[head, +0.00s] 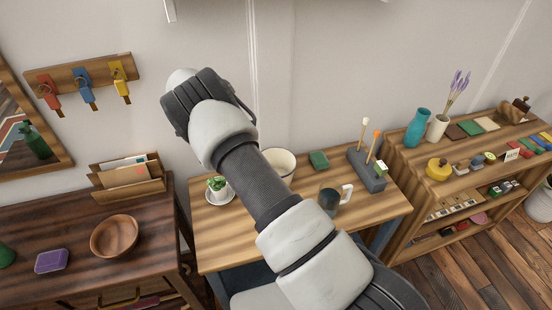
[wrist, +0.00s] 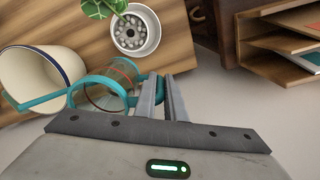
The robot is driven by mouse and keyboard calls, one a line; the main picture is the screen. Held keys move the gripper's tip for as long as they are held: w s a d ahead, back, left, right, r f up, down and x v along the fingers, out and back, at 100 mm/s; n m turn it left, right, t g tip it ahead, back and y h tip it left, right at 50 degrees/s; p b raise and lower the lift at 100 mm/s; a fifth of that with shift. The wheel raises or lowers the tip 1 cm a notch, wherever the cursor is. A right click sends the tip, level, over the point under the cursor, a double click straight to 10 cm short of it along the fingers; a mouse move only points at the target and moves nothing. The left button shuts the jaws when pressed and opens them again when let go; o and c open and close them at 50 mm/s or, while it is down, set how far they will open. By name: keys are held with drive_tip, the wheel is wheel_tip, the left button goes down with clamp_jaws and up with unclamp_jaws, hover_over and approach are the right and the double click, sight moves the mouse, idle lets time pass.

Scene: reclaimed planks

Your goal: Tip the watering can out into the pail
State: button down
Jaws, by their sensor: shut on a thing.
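The watering can (wrist: 120,75) has a teal rim and teal fittings around a see-through body with an orange line. My gripper (wrist: 165,85) is shut on its teal handle at the right side in the wrist view. A teal spout-like part reaches left across the front of the pail (wrist: 62,62), which is cream with a dark blue rim. I cannot tell how far the can is tilted or whether anything flows. In the head view the pail (head: 283,160) stands on the table behind my arm, partly covered. My arm hides the can and the gripper's fingers there.
A potted plant (wrist: 135,32) stands close to the can in the wrist view. On the table (head: 225,250) are also a dark mug (head: 329,200), a green block (head: 319,159) and a grey holder (head: 368,170). A wooden letter rack (head: 128,178) stands left.

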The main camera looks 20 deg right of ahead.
drive_tip(key=shift+r, duration=0.15)
drive_tip(key=s+d+r+t+y+b, duration=0.2)
drive_tip(key=d+r+y+b, duration=0.3)
drive_tip(key=d+r+y, duration=0.2)
drive_tip(key=shift+r+y+b, duration=0.3)
drive_tip(key=shift+r+b, duration=0.1)
drive_tip(key=shift+r, duration=0.4)
idle(0.7)
drive_tip(key=shift+d, duration=0.1)
drive_tip(key=shift+s+d+r+t+y+b, duration=0.2)
drive_tip(key=shift+d+r+y+b, duration=0.15)
drive_tip(key=shift+d+y+b, duration=0.65)
drive_tip(key=shift+s+d+r+t+y+b, duration=0.2)
drive_tip(key=shift+d+r+y+b, duration=0.25)
drive_tip(key=shift+b, duration=0.9)
idle(1.6)
